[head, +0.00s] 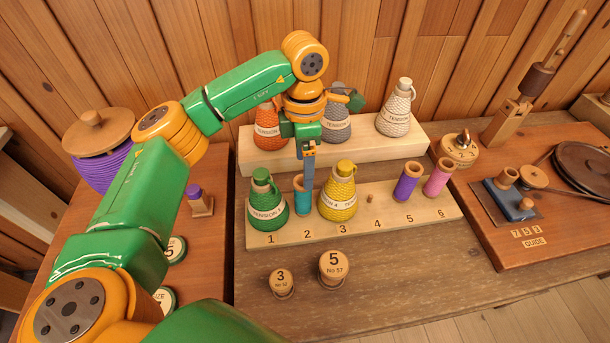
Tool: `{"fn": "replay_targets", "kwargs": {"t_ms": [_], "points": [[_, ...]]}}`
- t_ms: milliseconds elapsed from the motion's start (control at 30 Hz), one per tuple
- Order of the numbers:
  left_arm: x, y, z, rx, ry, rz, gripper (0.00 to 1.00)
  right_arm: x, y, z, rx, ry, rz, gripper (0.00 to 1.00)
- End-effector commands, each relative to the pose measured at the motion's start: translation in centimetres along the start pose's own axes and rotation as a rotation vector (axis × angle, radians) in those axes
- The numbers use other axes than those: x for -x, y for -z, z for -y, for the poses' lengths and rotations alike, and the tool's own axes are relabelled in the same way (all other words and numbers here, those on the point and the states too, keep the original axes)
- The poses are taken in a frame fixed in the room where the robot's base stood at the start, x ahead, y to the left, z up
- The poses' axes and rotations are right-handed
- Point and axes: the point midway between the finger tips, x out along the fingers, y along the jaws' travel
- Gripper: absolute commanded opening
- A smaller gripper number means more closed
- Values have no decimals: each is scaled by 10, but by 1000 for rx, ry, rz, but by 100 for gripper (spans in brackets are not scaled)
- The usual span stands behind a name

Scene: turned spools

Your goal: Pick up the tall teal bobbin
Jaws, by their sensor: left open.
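The teal bobbin (302,203) stands upright at number 2 on the numbered board (380,228), between a green cone (268,207) and a yellow cone (340,199). My left gripper (307,180) points down over the bobbin from above. Its blue-grey finger overlaps the bobbin's wooden top in the head view and hides part of it. The gripper is open. I cannot tell whether a finger touches the bobbin. My right gripper is out of view.
A purple bobbin (407,182) and a pink bobbin (438,178) stand at 5 and 6; a small peg (371,198) is bare at 4. Orange, grey and white cones stand on a raised shelf (390,152) behind. Two wooden stoppers (333,268) (281,283) stand in front.

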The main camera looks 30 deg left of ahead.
Motion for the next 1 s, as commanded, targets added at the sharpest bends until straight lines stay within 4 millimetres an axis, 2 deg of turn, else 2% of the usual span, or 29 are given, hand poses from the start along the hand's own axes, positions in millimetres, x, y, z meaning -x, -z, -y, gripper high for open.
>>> {"fn": "replay_targets", "kwargs": {"t_ms": [167,300,400,633,667,900,967,1000], "points": [[-20,2,0,0,3,-5,84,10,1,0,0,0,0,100],[-47,3,0,1,5,-4,84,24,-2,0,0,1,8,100],[-64,2,0,0,3,-2,84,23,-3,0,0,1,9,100],[-70,2,-1,0,1,1,84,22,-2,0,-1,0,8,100],[-70,2,-1,0,1,1,82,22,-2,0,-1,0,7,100],[-70,2,-1,0,2,1,17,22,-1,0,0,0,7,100],[-70,2,-1,0,2,1,1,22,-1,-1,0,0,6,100],[-70,2,-1,0,2,1,0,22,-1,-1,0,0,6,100]]}}
